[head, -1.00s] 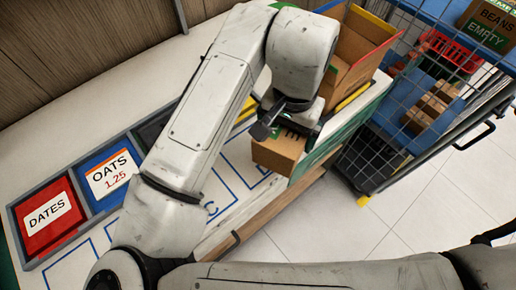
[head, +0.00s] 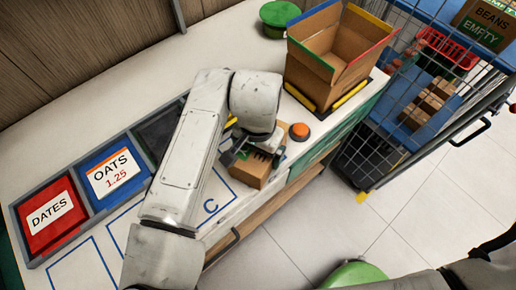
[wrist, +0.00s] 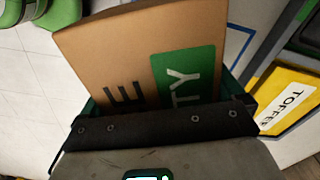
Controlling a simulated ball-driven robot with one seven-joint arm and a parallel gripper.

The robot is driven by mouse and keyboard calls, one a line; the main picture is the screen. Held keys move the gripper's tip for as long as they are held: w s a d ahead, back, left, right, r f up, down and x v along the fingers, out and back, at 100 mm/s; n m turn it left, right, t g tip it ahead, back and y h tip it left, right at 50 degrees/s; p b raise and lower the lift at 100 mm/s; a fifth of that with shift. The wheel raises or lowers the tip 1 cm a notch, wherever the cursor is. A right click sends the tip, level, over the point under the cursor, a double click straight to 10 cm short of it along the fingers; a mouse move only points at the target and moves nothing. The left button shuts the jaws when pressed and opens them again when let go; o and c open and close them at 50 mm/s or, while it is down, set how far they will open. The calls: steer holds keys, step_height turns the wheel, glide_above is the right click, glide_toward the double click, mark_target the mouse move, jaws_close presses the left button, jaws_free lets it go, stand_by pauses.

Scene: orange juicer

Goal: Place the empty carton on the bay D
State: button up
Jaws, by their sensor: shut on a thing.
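The empty carton (head: 249,173) is a small brown box with a green label. In the wrist view the carton (wrist: 125,60) fills the middle, with part of the word EMPTY readable. My gripper (head: 262,153) is shut on it, over the front part of the white counter. In the wrist view the dark jaws (wrist: 165,118) lie across the carton's near end. Blue-outlined bays run along the counter, and bay C (head: 211,206) shows just left of the carton. No letter D is visible; the carton and gripper cover that area. I cannot tell if the carton touches the counter.
A wire cart (head: 385,130) stands beyond the counter end.

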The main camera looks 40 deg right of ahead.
steer(key=shift+f, duration=0.15)
steer(key=o, duration=0.7)
step_height(320, 180, up, 12)
steer(key=shift+r+b, duration=0.2)
steer(key=shift+b, duration=0.2)
